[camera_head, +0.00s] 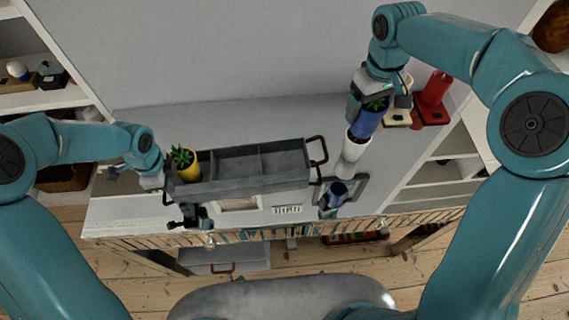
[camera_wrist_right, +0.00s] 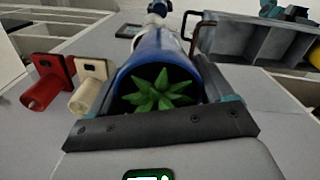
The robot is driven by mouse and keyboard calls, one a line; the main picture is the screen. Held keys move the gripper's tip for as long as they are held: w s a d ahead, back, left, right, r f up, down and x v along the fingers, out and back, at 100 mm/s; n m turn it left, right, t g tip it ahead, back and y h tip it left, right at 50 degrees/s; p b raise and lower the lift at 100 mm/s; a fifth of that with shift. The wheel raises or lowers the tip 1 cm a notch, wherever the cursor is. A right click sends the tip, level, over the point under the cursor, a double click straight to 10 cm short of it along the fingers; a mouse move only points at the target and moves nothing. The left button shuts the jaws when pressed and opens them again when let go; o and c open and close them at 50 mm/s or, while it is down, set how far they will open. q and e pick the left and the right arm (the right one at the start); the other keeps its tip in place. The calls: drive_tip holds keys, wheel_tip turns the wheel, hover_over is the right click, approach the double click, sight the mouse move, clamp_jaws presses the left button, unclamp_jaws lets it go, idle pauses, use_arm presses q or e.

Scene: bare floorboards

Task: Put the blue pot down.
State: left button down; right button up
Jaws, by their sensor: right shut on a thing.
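The blue pot (camera_head: 366,122) holds a spiky green plant, which shows from above in the right wrist view (camera_wrist_right: 158,88). My right gripper (camera_head: 371,102) is shut on the pot, one finger on each side of its rim. In the head view the pot is over the grey top, right of the grey tray (camera_head: 250,187). Its underside is hidden, so I cannot tell whether it touches anything. My left gripper (camera_head: 190,216) is by the tray's front left end; its jaw opening is unclear.
A yellow pot (camera_head: 189,172) with a plant stands in the tray's left compartment; the other compartments look empty. A white object (camera_head: 355,151) and a dark blue one (camera_head: 337,189) are below the blue pot. Red (camera_head: 432,100) and cream (camera_head: 398,116) objects lie right.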

use_arm(q)
drive_tip(key=shift+w, duration=0.1)
use_arm(e)
drive_tip(key=w+a+f, duration=0.1)
drive_tip(key=a+f, duration=0.2)
drive_tip(key=a, duration=0.6)
drive_tip(key=a+f, duration=0.4)
drive_tip(key=a, duration=0.5)
drive_tip(key=shift+n, duration=0.4)
drive_tip(key=shift+a+f, duration=0.2)
drive_tip(key=shift+f, duration=1.4)
drive_tip(key=shift+a+f, duration=0.15)
drive_tip(key=shift+f, duration=1.45)
drive_tip(key=shift+a+f, duration=0.2)
drive_tip(key=shift+f, duration=1.4)
drive_tip(key=shift+f, duration=0.1)
drive_tip(key=o, duration=1.3)
